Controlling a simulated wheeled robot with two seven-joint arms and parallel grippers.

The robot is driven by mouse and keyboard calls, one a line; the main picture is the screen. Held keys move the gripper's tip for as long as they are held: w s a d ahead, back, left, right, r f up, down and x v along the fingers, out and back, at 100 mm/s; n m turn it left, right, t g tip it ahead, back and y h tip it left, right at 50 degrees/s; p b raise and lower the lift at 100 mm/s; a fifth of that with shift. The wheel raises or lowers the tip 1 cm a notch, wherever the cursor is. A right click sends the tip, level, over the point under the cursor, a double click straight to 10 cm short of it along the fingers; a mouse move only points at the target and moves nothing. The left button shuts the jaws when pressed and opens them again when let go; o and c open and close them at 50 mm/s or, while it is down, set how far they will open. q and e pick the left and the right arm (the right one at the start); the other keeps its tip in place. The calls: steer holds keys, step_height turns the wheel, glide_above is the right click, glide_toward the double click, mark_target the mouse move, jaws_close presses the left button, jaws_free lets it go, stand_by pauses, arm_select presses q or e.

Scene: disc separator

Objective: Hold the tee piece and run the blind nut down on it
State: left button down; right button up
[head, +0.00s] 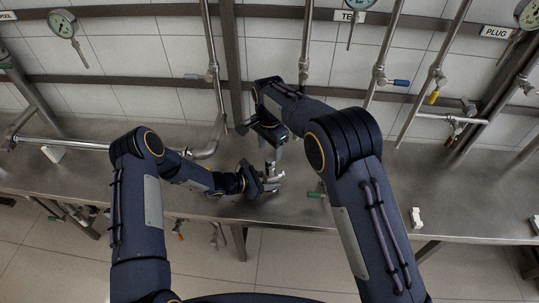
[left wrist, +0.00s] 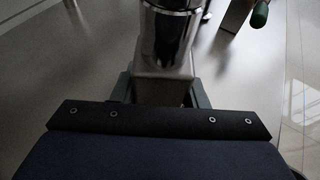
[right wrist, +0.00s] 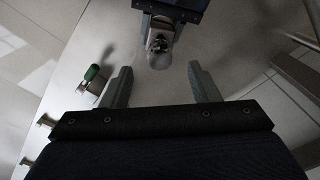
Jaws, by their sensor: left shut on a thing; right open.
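The tee piece (head: 271,170) is a small bright steel fitting held above the bench edge in the head view. My left gripper (head: 271,184) is shut on its squared lower part, seen close in the left wrist view (left wrist: 166,88). A shiny round steel collar (left wrist: 170,22) rises above the jaws there. My right gripper (head: 275,148) is just above the tee piece, pointing down, open and empty. In the right wrist view the fitting's round end (right wrist: 158,44) lies beyond and between the open fingers (right wrist: 163,84), apart from them. I cannot tell whether that round end is the blind nut.
The steel bench (head: 330,190) runs across the view. A green-handled valve (right wrist: 92,74) is left of my right gripper in its wrist view. Pipes and valves (head: 380,75) line the wall behind.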

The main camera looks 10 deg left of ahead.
arm_select(q)
steer(key=shift+s+f, duration=0.15)
steer(key=shift+f, duration=0.1)
arm_select(e)
step_height(320, 180, up, 12)
steer(key=shift+f, duration=0.2)
arm_select(q)
steer(key=c, duration=1.1)
jaws_free()
steer(key=shift+c, duration=0.2)
steer(key=o, duration=1.1)
steer(key=shift+r, duration=0.2)
steer(key=shift+o, duration=0.2)
steer(key=shift+s+a, duration=0.2)
steer(key=shift+a, duration=0.35)
steer(key=shift+s+a, duration=0.2)
steer(key=shift+a, duration=0.3)
steer(key=shift+s+a+b, duration=0.2)
steer(key=shift+s+a, duration=0.35)
steer(key=shift+a, duration=0.4)
steer(key=shift+s+a+b, duration=0.15)
steer(key=shift+s+a, duration=0.35)
steer(key=shift+a, duration=0.5)
steer(key=shift+s+a+b, duration=0.2)
steer(key=shift+s+a, duration=0.35)
steer(key=shift+a, duration=0.4)
arm_select(e)
steer(key=shift+f, duration=0.6)
